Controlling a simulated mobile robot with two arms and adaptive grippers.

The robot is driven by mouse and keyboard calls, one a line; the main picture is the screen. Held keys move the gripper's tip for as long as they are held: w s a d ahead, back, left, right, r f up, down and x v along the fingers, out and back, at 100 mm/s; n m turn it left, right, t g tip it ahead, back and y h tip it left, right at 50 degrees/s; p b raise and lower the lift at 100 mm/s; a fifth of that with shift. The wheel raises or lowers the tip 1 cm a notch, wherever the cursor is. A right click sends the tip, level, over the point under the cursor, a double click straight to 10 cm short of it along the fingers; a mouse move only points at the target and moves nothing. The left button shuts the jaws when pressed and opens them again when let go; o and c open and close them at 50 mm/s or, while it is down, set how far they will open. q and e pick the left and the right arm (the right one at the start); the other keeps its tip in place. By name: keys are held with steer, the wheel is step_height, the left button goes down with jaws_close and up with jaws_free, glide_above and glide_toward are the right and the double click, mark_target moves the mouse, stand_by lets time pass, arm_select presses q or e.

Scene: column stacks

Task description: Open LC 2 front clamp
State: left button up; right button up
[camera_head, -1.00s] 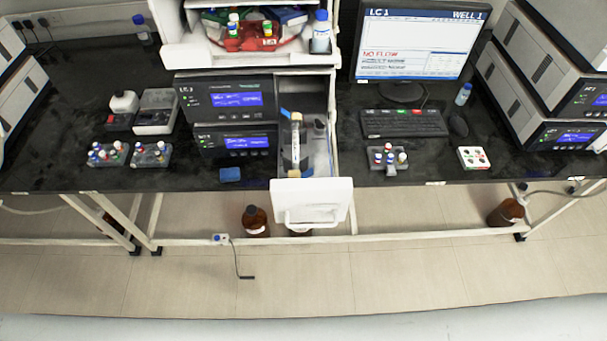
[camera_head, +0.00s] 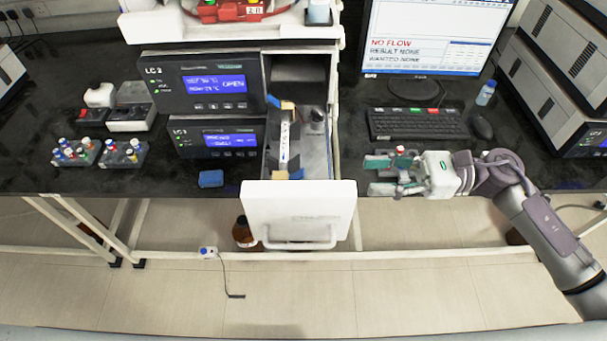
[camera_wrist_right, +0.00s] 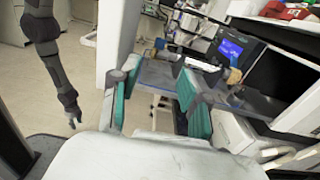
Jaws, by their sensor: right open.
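The LC 2 unit (camera_head: 205,82) stands left of the open white drawer (camera_head: 300,205); its display reads OPEN. A pale labelled column (camera_head: 284,140) lies lengthwise in the drawer. The front clamp (camera_head: 281,175), with an orange-brown part and a blue part beside it, is at the column's near end; its exact state is too small to tell. A rear clamp (camera_head: 275,102) is at the far end. My right gripper (camera_head: 378,174) is open and empty, right of the drawer and apart from it. Its teal fingers show in the wrist view (camera_wrist_right: 158,78). My left gripper (camera_wrist_right: 75,118) is small there.
A keyboard (camera_head: 417,124) and monitor (camera_head: 420,45) stand behind my right gripper. A vial rack sits partly hidden behind the gripper. Vial racks (camera_head: 124,154) and a blue block (camera_head: 211,179) lie left of the drawer. Open floor is in front.

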steer(key=p, duration=0.2)
glide_toward(299, 176)
steer(key=a+p, duration=0.2)
steer(key=a, duration=0.2)
steer(key=a+p, duration=0.1)
steer(key=a, duration=0.4)
steer(key=shift+w+a+f+p, duration=0.15)
steer(key=shift+p, duration=0.25)
steer(key=shift+a+f, duration=0.1)
steer(key=shift+a, duration=0.2)
arm_select(q)
step_height(299, 176, up, 6)
steer(key=shift+s, duration=0.35)
arm_select(e)
steer(key=shift+c, duration=0.4)
arm_select(q)
steer(key=shift+r, duration=0.1)
arm_select(e)
jaws_close()
